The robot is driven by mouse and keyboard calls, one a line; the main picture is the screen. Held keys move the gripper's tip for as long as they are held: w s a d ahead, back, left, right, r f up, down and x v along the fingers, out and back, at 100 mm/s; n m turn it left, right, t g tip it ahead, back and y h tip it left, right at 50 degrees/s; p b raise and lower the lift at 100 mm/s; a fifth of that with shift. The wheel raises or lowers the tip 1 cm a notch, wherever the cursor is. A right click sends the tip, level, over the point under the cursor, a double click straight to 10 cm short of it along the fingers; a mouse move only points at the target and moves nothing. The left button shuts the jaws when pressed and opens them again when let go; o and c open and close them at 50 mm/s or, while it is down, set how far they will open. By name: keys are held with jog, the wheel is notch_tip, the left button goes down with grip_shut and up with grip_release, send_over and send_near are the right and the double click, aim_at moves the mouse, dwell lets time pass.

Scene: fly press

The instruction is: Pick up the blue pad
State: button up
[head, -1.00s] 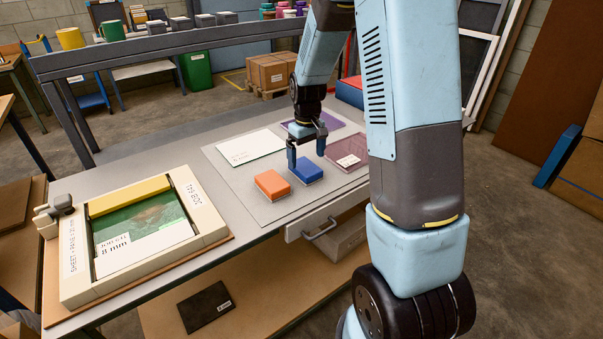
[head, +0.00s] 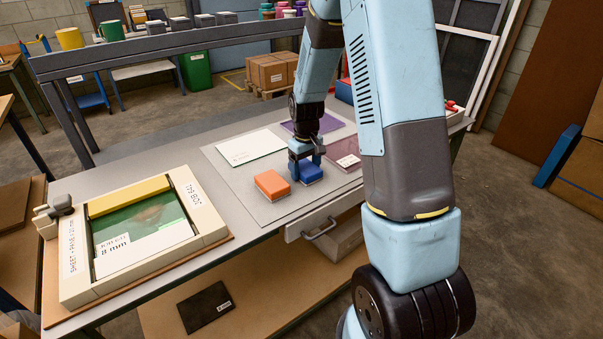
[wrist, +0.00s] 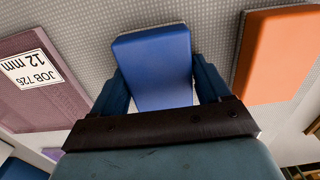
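The blue pad (head: 309,173) lies on the grey mat (head: 240,194) on the bench, just right of the orange pad (head: 272,185). In the wrist view the blue pad (wrist: 155,65) sits between the two fingers of my gripper (wrist: 160,82). My gripper (head: 306,160) is down at the pad, with one finger on each side of it. The fingers look very close to the pad's sides; I cannot tell whether they press on it. The pad looks flat on the mat. The orange pad (wrist: 277,50) is beside one finger in the wrist view.
A purple sheet labelled JOB 726, 12 mm (wrist: 40,80) lies on the other side of my gripper. A white sheet (head: 250,147) lies behind the orange pad. A framed tray (head: 208,204) with a green picture stands on the bench's left. A raised rail (head: 170,42) runs behind.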

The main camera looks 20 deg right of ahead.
aim_at(305, 168)
jog(key=c, duration=0.6)
jog(key=shift+r, duration=0.2)
jog(key=r, duration=0.3)
jog(key=shift+s+a+r, duration=0.15)
jog(key=shift+s+r, duration=0.05)
jog(key=s+a+r, duration=0.2)
jog(key=s+r, duration=0.1)
jog(key=s, duration=0.1)
jog(key=s+a+r, duration=0.2)
jog(key=s+r, duration=0.1)
jog(key=s, duration=0.1)
jog(key=s+a+r, duration=0.2)
jog(key=s+r, duration=0.1)
jog(key=s, duration=0.1)
jog(key=shift+a+r, duration=0.1)
jog(key=shift+a, duration=0.15)
